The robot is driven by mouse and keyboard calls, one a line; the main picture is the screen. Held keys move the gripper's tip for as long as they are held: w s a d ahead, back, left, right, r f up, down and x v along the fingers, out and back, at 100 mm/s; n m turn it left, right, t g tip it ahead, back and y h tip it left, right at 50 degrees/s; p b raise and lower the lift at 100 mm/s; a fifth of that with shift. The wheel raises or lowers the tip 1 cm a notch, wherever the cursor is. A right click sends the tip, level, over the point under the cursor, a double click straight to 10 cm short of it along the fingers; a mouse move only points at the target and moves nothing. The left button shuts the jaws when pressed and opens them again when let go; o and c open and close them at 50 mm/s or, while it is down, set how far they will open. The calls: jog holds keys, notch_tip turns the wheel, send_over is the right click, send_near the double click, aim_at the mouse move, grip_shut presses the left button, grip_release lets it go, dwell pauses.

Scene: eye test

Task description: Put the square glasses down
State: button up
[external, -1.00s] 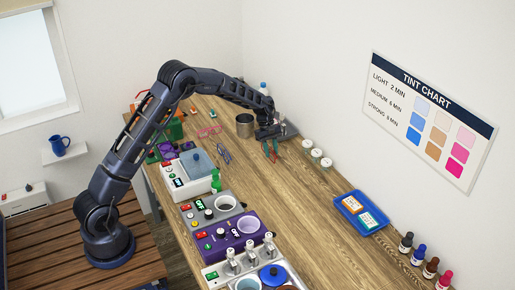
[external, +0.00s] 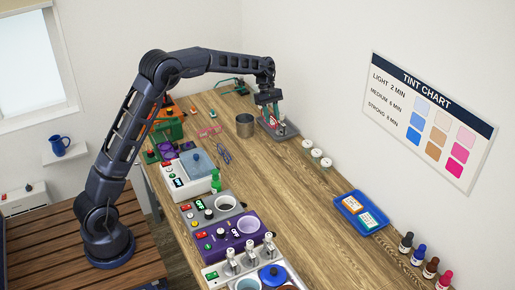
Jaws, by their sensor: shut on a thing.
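My gripper (external: 269,108) is at the far end of the bench, pointing down over a grey tray (external: 291,132) near the wall. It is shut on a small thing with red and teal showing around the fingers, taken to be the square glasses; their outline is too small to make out. I cannot tell whether they touch the tray. Pink-framed glasses (external: 209,131) lie on the bench to the left. Dark-framed glasses (external: 224,155) lie nearer the camera.
Several white-lidded jars (external: 316,155) stand by the wall. Machines line the left edge, including a purple one (external: 225,237). The middle of the bench is clear.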

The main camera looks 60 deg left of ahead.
jog(key=s+d, duration=0.5)
jog(key=s, duration=0.4)
jog(key=s+d, duration=0.5)
jog(key=s, duration=0.4)
notch_tip(320, 180, down, 20)
jog(key=shift+w+r, duration=0.1)
jog(key=shift+r, duration=0.15)
jog(key=shift+f, duration=0.15)
jog(key=o, duration=0.9)
jog(key=shift+o, duration=0.2)
